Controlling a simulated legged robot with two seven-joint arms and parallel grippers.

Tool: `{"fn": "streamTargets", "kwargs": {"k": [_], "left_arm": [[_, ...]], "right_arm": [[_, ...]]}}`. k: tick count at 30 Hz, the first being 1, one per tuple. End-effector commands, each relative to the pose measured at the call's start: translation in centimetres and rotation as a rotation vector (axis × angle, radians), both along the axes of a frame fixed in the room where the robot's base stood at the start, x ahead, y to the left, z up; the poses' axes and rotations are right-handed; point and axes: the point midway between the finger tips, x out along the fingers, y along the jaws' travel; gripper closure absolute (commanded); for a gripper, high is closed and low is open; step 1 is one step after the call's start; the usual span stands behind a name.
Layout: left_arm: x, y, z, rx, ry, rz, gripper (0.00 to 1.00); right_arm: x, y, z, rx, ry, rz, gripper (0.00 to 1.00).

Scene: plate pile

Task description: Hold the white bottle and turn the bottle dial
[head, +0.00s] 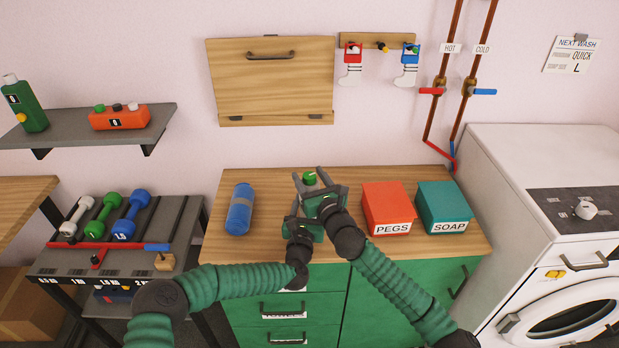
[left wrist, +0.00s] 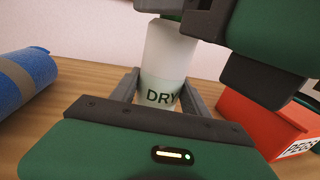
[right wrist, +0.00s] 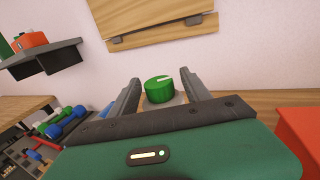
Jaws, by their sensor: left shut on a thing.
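The white bottle (left wrist: 172,60) stands upright, with a pale green band marked "DRY"; in the head view my grippers hide most of it. Its green dial (head: 309,179), on top, has a white mark, plain in the right wrist view (right wrist: 159,90). My left gripper (left wrist: 160,92) is shut on the bottle's lower part, one finger on each side. My right gripper (head: 309,173) is above the left one at the height of the dial. Its fingers are open on either side of the dial, with gaps visible in the right wrist view.
A blue rolled towel (head: 240,209) lies left of the grippers on the wooden counter (head: 270,183). A red PEGS box (head: 386,205) and a teal SOAP box (head: 443,205) stand to the right. A wooden wall panel (head: 270,85) is behind, and a washing machine (head: 540,150) is at right.

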Motion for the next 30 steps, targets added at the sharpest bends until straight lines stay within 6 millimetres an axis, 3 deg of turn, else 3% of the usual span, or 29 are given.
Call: {"fn": "streamTargets", "kwargs": {"k": [8, 18, 21, 30], "left_arm": [[0.0, 0.0, 0.1, 0.000, -0.001, 0.001, 1.00], [0.0, 0.1, 0.0, 0.000, -0.001, 0.001, 1.00], [0.1, 0.0, 0.0, 0.000, -0.001, 0.001, 1.00], [0.1, 0.1, 0.1, 0.000, -0.001, 0.001, 1.00]], "right_arm": [[-1.1, -0.4, 0.1, 0.001, -0.002, 0.002, 0.44], [-8.9, -2.9, 0.0, 0.003, 0.000, 0.000, 0.44], [-10.4, -3.4, -0.1, 0.001, -0.001, 0.000, 0.44], [-11.4, -3.6, -0.2, 0.000, 0.002, 0.000, 0.44]]}}
